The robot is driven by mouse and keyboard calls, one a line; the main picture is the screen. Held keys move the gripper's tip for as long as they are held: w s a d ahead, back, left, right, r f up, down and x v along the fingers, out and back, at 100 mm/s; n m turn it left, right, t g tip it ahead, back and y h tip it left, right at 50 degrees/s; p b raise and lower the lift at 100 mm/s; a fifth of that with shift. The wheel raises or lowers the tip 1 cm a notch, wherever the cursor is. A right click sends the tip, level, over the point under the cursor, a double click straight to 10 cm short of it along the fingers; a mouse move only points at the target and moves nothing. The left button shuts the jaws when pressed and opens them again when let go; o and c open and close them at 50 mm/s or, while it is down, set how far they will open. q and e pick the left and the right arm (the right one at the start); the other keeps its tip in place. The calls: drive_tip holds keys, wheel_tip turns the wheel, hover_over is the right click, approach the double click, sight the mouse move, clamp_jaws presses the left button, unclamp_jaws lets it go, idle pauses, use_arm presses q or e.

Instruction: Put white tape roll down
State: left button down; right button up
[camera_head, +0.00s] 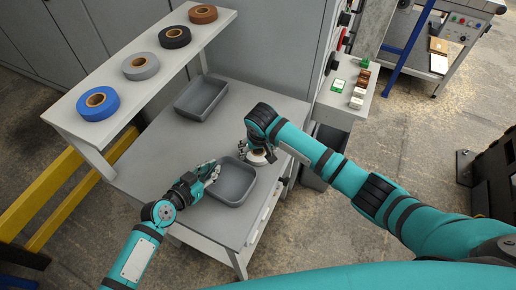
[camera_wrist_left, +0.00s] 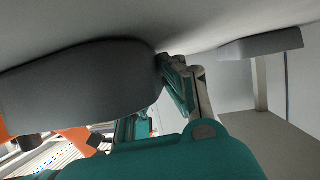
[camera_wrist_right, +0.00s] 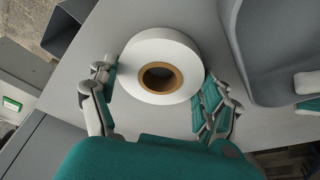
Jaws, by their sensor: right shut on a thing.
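The white tape roll (camera_wrist_right: 160,50), with a brown core, sits between the fingers of my right gripper (camera_wrist_right: 160,95), which is shut on it. In the head view the roll (camera_head: 258,157) is partly hidden by my right gripper (camera_head: 260,150), over the right part of the table. Whether it touches the tabletop is unclear. My left gripper (camera_head: 212,172) is at the left rim of the near grey bin (camera_head: 238,196). In the left wrist view its fingers (camera_wrist_left: 182,85) are beside a grey bin wall (camera_wrist_left: 75,85); their opening is unclear.
Another grey bin (camera_head: 201,97) stands farther back on the table (camera_head: 150,150). A raised shelf (camera_head: 120,76) holds blue (camera_head: 84,108), grey (camera_head: 131,68), black (camera_head: 185,37) and brown (camera_head: 196,14) tape rolls. A side shelf (camera_head: 338,92) with small boxes is at the right.

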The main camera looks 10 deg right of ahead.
drive_tip(key=o, duration=1.2)
drive_tip(key=shift+f, duration=0.15)
drive_tip(key=v, duration=1.2)
drive_tip(key=m+h, duration=0.2)
drive_tip(key=m, duration=0.3)
hover_over(257, 158)
drive_tip(key=shift+t, duration=0.4)
wheel_tip(257, 158, down, 6)
drive_tip(key=shift+f, duration=0.2)
drive_tip(key=shift+w+a+x, duration=0.1)
drive_tip(key=shift+w+x, duration=0.05)
drive_tip(key=shift+x, duration=1.3)
drive_tip(key=shift+w+a+x, duration=0.1)
drive_tip(key=shift+a+x, duration=0.05)
drive_tip(key=shift+x, duration=1.35)
